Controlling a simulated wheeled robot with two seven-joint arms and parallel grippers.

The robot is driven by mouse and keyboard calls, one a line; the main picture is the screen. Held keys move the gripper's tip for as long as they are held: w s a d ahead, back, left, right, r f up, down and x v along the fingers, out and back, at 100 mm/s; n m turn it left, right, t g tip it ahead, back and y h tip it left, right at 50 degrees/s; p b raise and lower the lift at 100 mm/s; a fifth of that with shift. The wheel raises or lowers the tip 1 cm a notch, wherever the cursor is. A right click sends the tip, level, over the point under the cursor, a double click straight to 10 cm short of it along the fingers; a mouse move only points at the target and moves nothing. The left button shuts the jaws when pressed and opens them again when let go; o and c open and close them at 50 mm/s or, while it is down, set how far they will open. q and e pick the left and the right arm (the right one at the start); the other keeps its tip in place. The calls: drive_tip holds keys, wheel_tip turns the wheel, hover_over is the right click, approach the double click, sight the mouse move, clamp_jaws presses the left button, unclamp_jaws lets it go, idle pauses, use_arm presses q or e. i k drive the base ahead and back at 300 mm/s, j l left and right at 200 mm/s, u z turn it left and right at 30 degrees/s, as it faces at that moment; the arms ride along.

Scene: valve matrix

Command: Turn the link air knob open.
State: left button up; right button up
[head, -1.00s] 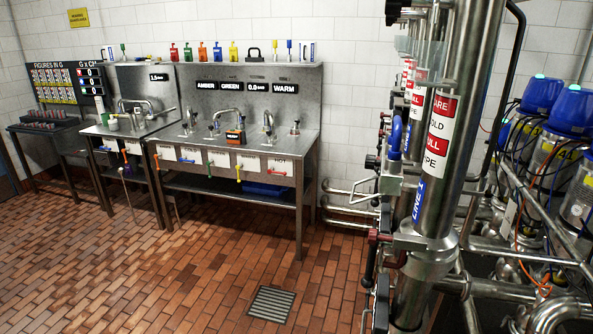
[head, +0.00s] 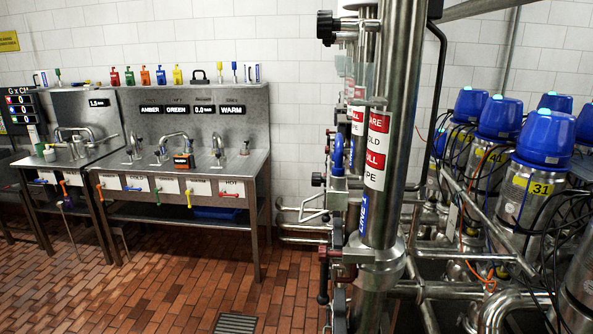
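A steel valve stand with a thick upright pipe (head: 395,130) stands right of centre. It carries red and white labels (head: 376,150) and a blue label (head: 363,214) whose text I cannot read for sure. A black knob (head: 326,25) sticks out to the left near its top. A smaller dark knob (head: 317,179) sits lower, and a dark red handle (head: 330,254) is lower still. I cannot tell which of these, if any, is the link air knob, or how it is set. Neither gripper shows.
Steel sink benches (head: 180,199) with coloured handles stand at the left. Blue-topped steel units (head: 540,175) with cables and pipes crowd the right. A floor drain (head: 235,324) lies in the brick floor (head: 170,295). The floor in front of the benches is clear.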

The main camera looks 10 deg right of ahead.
sight(317, 179)
drive_tip(key=j+z, duration=0.7)
drive_tip(key=j, duration=0.2)
drive_tip(key=k+j+z, duration=0.1)
drive_tip(key=j+z, duration=0.25)
drive_tip(key=j, duration=0.1)
